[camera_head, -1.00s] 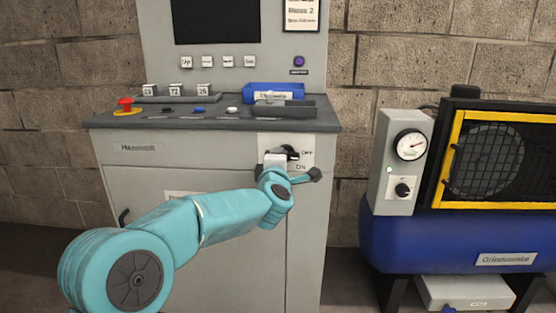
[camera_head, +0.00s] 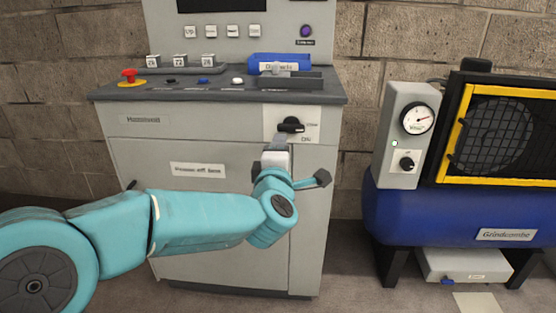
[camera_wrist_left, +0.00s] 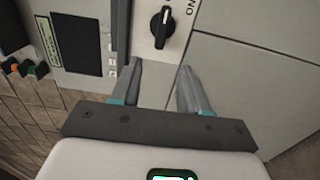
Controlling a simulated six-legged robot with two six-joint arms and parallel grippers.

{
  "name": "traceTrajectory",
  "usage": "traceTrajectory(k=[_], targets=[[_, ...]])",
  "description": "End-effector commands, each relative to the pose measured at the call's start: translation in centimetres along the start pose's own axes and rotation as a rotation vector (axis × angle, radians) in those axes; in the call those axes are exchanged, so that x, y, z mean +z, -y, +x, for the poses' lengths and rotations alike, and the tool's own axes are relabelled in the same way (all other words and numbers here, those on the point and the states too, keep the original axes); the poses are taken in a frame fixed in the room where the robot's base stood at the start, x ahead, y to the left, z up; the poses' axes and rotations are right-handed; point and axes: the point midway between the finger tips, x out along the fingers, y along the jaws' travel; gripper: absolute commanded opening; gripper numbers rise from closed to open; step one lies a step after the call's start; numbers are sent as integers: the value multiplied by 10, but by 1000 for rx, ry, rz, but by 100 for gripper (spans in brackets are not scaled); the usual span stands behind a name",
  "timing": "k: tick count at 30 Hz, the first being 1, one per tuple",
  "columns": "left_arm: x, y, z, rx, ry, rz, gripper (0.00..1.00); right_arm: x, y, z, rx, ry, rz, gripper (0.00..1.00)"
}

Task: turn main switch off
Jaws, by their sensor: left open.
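The main switch (camera_head: 291,125) is a black rotary knob on a white plate (camera_head: 272,118) on the grey cabinet front. My right gripper is not in view.
The console top (camera_head: 215,92) carries a red emergency button (camera_head: 129,75), other buttons and a blue tray (camera_head: 280,62). A blue compressor (camera_head: 430,220) with a gauge box (camera_head: 405,140) stands to the right. The floor gap between cabinet and compressor is free.

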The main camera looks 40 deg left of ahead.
Motion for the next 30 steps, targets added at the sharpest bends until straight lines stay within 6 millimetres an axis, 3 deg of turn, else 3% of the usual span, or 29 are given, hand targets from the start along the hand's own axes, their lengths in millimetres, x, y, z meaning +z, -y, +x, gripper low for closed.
traceTrajectory(k=[3,9,27,30], targets=[[0,-2,-25,1,2,-1,45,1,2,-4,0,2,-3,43],[0,-1,-45,0,0,-1,45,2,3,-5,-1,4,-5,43],[-2,0,-47,-1,-4,0,45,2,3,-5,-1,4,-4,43],[-2,21,-39,-39,-16,28,45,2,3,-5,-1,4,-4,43]])
